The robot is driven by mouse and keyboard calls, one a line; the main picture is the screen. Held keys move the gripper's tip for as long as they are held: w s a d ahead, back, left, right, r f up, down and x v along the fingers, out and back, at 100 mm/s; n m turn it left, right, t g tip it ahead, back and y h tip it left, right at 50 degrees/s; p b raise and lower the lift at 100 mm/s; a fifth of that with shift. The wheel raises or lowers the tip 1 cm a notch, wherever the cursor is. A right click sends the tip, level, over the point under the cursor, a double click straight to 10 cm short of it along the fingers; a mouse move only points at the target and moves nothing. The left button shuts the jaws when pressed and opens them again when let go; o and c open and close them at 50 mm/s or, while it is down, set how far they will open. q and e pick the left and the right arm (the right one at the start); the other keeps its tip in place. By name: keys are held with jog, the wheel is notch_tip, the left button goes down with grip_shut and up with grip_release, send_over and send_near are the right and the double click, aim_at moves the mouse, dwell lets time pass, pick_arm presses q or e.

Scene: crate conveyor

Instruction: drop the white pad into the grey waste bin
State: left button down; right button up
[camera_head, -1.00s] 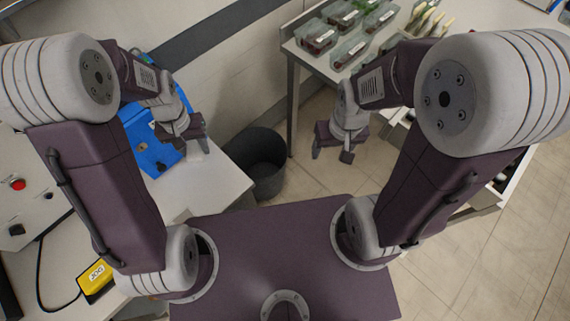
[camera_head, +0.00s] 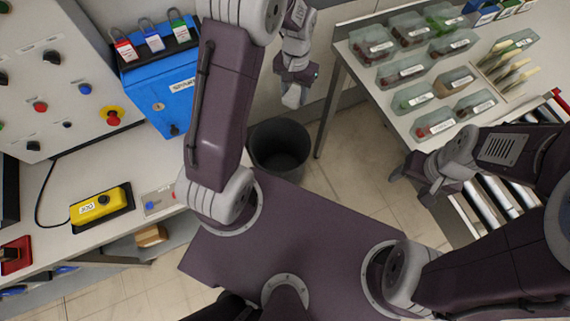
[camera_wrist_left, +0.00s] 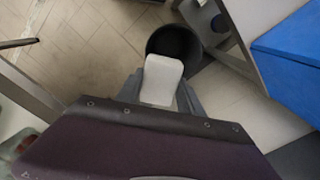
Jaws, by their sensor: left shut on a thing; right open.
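My left gripper (camera_head: 295,84) is shut on the white pad (camera_head: 291,97). In the head view it holds the pad in the air, above and slightly right of the grey waste bin (camera_head: 280,150). In the left wrist view the pad (camera_wrist_left: 161,80) sticks out between the fingers and covers part of the bin's dark opening (camera_wrist_left: 176,42). The bin stands on the floor and looks empty where I see into it. My right gripper (camera_head: 396,175) is open and empty, near the conveyor at the right.
A bench with a blue lock box (camera_head: 160,100) and a yellow pendant (camera_head: 100,205) is at the left. A table with several clear trays (camera_head: 402,71) is at the upper right, above conveyor rollers (camera_head: 480,205).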

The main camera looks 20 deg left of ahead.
pick_arm(q)
jog(key=w+a+f+b, duration=0.1)
jog(key=a+f+b, duration=0.2)
jog(key=f+b, duration=0.7)
jog(key=w+a+f+n+b, duration=0.1)
jog(key=w+a+f+b, duration=0.1)
jog(key=f+b, duration=0.9)
jog(key=w+a+f+n+b, duration=0.1)
jog(key=a+f+b, duration=0.3)
jog(key=f+b, duration=0.6)
notch_tip(320, 180, down, 14)
jog(key=shift+w+a+f+b, duration=0.15)
jog(key=shift+b, duration=0.25)
pick_arm(e)
notch_tip(320, 180, down, 34)
pick_arm(q)
jog(key=c, duration=0.7)
grip_release()
pick_arm(e)
jog(key=shift+w+d, duration=0.1)
pick_arm(q)
jog(key=shift+o, duration=0.2)
notch_tip(320, 180, up, 9)
jog(key=p, duration=0.4)
jog(key=shift+p, duration=0.3)
pick_arm(e)
notch_tip(320, 180, up, 5)
jog(key=shift+f, duration=0.15)
